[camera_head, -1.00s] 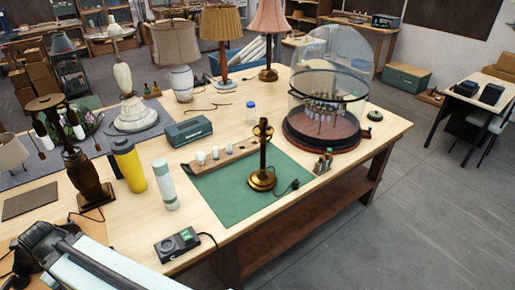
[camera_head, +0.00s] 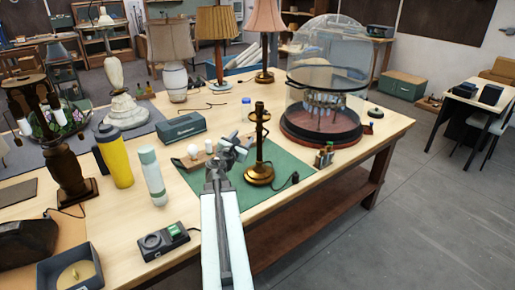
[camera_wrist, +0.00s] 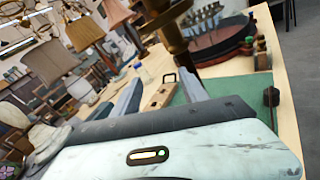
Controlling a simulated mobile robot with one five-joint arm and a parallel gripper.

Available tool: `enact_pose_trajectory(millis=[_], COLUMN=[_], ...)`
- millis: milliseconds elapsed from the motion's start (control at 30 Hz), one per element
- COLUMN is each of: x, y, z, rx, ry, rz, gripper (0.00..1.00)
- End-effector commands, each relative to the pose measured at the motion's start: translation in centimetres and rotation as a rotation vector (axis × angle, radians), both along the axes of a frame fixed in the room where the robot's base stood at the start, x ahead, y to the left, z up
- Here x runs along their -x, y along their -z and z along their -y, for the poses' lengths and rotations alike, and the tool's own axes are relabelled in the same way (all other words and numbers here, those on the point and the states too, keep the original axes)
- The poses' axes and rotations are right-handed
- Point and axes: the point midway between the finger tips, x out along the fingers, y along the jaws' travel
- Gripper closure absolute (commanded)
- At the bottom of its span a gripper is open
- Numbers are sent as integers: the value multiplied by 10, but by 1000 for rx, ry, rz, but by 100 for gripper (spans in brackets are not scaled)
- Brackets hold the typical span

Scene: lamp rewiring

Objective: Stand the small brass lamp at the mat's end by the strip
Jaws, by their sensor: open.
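The small brass lamp (camera_head: 260,148) stands upright on the green mat (camera_head: 226,195), its round base near the mat's right side. Its dark cord and plug lie to the right of the base. The wooden strip (camera_head: 187,164) with white bulbs lies along the mat's far left edge, partly hidden by my gripper. My gripper (camera_head: 236,147) is open and empty, just left of the lamp's stem. In the wrist view the lamp's stem (camera_wrist: 175,38) rises beyond the fingers (camera_wrist: 158,88). I cannot tell whether they touch it.
A glass dome (camera_head: 326,85) on a round base stands right of the mat, with small bottles (camera_head: 323,157) nearby. A teal box (camera_head: 178,129), a white bottle (camera_head: 152,175) and a yellow flask (camera_head: 115,157) stand to the left. The mat's front part is clear.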

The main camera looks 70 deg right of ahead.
Motion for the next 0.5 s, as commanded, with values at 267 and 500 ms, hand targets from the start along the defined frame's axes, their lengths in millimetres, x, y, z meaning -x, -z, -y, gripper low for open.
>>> enact_pose_trajectory(millis=[267, 500], x=[50, 48], y=[-2, -2], z=[30, 44], rx=[88, 87], ry=[-12, -11], rz=[-283, -279], gripper=[49, 49])
